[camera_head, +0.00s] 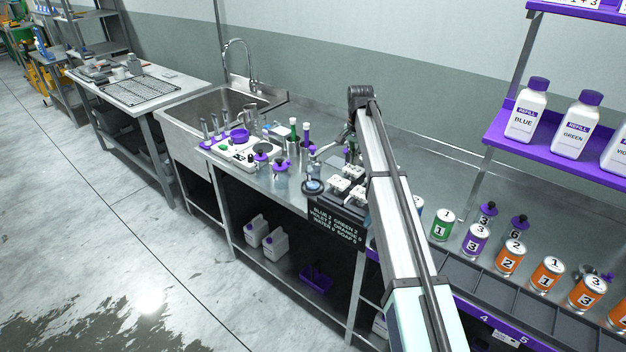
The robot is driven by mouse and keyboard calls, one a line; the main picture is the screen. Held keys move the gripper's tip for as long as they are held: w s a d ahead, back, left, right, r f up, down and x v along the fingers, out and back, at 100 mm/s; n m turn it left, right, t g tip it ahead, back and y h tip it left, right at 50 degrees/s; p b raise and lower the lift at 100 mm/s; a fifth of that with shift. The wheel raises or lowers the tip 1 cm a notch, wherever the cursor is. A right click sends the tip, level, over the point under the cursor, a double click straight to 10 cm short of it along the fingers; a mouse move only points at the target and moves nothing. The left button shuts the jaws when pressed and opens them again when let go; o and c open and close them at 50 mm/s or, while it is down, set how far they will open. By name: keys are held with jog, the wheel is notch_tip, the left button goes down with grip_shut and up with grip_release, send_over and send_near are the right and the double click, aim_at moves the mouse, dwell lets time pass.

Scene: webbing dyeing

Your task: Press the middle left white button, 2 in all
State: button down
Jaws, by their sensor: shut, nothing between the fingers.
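A dark dispenser unit (362,213) with several white blocks on top stands on the steel counter, near the middle of the head view. The white blocks (339,183) look like its buttons, set in rows. My arm crosses in front of the unit's right side and hides part of it, so I cannot single out the middle left button for sure.
Purple-topped bottles (281,170) and a white tray (232,156) stand further left, before the sink (205,105). Numbered cans (475,241) stand at right, below a purple shelf (560,145) with refill bottles.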

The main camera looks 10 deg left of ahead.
aim_at(354, 169)
jog(key=shift+f, duration=0.15)
jog(key=shift+f+b, duration=0.45)
jog(key=shift+f, duration=1.2)
jog(key=shift+r, duration=0.1)
jog(key=shift+r+p, duration=0.65)
jog(key=shift+r, duration=0.5)
jog(key=shift+f, duration=0.2)
jog(key=shift+f+b, duration=0.35)
jog(key=shift+f, duration=0.7)
jog(key=shift+r, duration=0.1)
jog(key=shift+r+p, duration=0.95)
jog(key=shift+r, duration=0.75)
